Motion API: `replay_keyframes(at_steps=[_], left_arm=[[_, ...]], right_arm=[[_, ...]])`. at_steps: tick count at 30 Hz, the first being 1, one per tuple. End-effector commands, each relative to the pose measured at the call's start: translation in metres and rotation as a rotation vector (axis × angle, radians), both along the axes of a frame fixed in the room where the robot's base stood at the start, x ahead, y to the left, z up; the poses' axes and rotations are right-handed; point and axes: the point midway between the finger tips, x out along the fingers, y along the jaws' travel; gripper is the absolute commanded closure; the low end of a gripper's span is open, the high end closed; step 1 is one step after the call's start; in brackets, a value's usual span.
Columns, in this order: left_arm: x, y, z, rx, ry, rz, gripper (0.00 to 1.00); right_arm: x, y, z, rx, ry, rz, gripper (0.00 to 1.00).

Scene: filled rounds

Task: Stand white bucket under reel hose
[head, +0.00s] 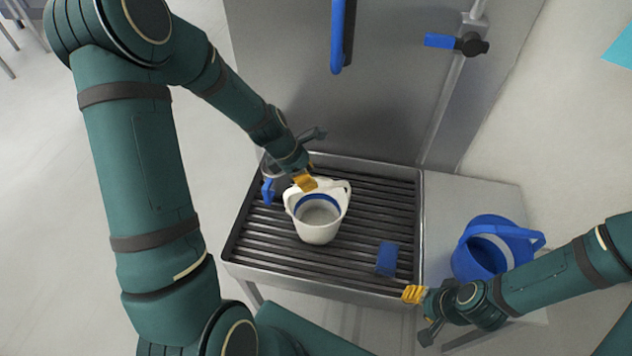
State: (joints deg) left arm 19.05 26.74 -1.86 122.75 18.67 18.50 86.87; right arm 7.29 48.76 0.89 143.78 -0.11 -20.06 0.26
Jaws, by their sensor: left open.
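The white bucket (318,236) stands upright on a dark slatted grate (385,215), with a blue band inside its rim. A blue hose (337,45) hangs down at the top centre, its end above and behind the bucket in the picture. My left gripper (305,183), with yellow fingertips, is open at the bucket's back-left rim; I cannot tell whether it touches. My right gripper (412,294) is near the grate's front-right edge, apart from the bucket; its finger gap is too small to judge.
A blue block (387,259) lies on the grate, close to my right gripper. A blue bucket (482,254) stands on the grey side surface (455,200) at right. A blue-handled valve (440,40) is on the pipe behind. The grate's right-hand part is mostly clear.

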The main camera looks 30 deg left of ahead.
Motion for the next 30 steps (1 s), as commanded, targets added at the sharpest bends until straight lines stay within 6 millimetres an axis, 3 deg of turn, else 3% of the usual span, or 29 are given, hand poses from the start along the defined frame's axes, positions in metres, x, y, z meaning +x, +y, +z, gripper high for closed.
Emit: replay_keyframes(at_steps=[1, 7, 13, 21, 30], left_arm=[[-0.002, 0.003, 0.011, 0.0, -0.002, 0.001, 0.66], [-0.007, 0.01, 0.028, 0.0, 0.0, -0.001, 0.66], [-0.015, -0.003, 0.013, 0.043, -0.025, -0.141, 0.66], [-0.051, -0.062, -0.049, 0.207, -0.18, -0.78, 0.66], [-0.105, -0.128, -0.095, 0.328, -0.437, -1.528, 0.66]], right_arm=[[-0.001, 0.0, 0.004, 0.0, 0.002, 0.001, 0.53], [-0.002, 0.0, 0.009, 0.001, 0.005, 0.001, 0.53], [-0.002, 0.0, 0.009, 0.001, 0.005, 0.001, 0.53], [-0.002, 0.0, 0.009, 0.001, 0.005, 0.001, 0.53], [-0.002, 0.0, 0.009, 0.001, 0.005, 0.001, 0.53]])
